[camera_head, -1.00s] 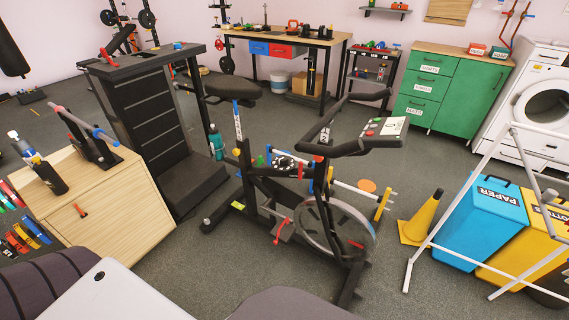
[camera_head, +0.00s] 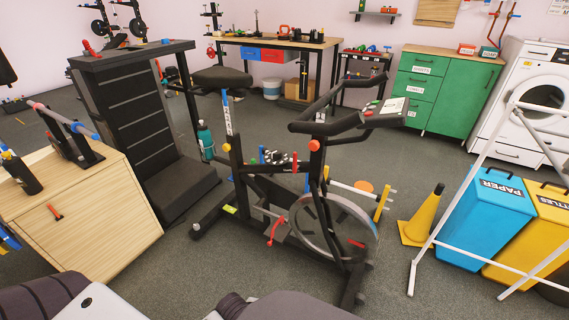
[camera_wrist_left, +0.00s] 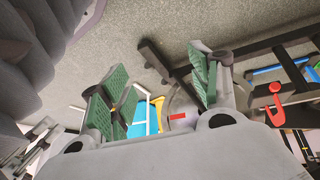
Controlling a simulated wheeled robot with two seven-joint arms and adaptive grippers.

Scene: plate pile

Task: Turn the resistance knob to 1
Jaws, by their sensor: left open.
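A black exercise bike (camera_head: 262,190) stands upright on the grey floor in the middle of the head view. A sloped console (camera_head: 386,107) with small coloured buttons is at the handlebars. I cannot read any resistance marking. My left gripper (camera_wrist_left: 158,75) shows only in the left wrist view, with its green-padded fingers apart and nothing between them. Parts of the bike, including a red pedal (camera_wrist_left: 275,103), show beyond it.
A wooden cabinet (camera_head: 85,215) and a black slatted stand (camera_head: 135,110) are left of the bike. A yellow cone (camera_head: 423,215), a blue paper bin (camera_head: 480,220) and a white rack (camera_head: 440,210) are on the right. Floor is open in front of the bike.

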